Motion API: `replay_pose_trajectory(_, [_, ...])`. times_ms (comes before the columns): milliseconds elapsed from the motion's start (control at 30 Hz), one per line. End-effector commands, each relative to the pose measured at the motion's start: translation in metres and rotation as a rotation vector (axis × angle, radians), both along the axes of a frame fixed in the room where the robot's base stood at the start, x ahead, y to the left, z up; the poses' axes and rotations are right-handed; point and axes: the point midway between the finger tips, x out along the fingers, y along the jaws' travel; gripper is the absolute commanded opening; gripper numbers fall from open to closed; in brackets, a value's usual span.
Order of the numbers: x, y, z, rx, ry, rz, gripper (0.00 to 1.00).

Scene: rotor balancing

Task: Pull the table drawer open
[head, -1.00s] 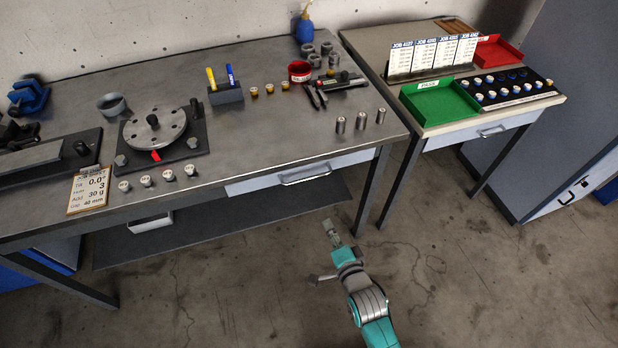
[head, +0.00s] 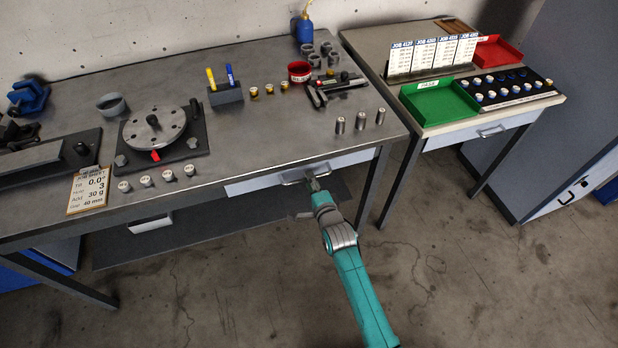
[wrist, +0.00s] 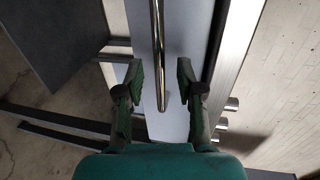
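The table drawer (head: 245,186) is a pale grey front under the right part of the workbench top, and it looks closed. Its bar handle (head: 291,180) is on that front. My gripper (head: 313,182) is at the right part of the handle in the head view. In the wrist view the metal handle (wrist: 158,60) runs between the two fingers of my gripper (wrist: 159,82), with a gap to each finger. The fingers are open. The drawer front (wrist: 188,65) lies behind the handle there. The drawer's inside is hidden.
The workbench top (head: 245,140) carries a rotor disc (head: 155,129), several small weights and three metal cylinders (head: 360,120) near the right edge. A second table (head: 440,125) with a green tray (head: 440,102) stands at the right. The floor in front of the bench is clear.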

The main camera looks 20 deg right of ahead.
Motion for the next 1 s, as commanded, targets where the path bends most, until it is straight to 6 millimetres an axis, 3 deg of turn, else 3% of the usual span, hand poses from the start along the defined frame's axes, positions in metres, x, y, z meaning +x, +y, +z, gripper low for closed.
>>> replay_pose_trajectory(200, [0.020,0.000,-0.005,0.000,0.001,0.000,0.37])
replay_pose_trajectory(567, [0.024,0.000,-0.005,0.000,0.000,0.000,0.37])
replay_pose_trajectory(733, [0.024,0.000,-0.005,0.000,0.000,0.000,0.00])
replay_pose_trajectory(1000, [0.024,0.000,-0.005,0.000,0.001,0.000,0.00])
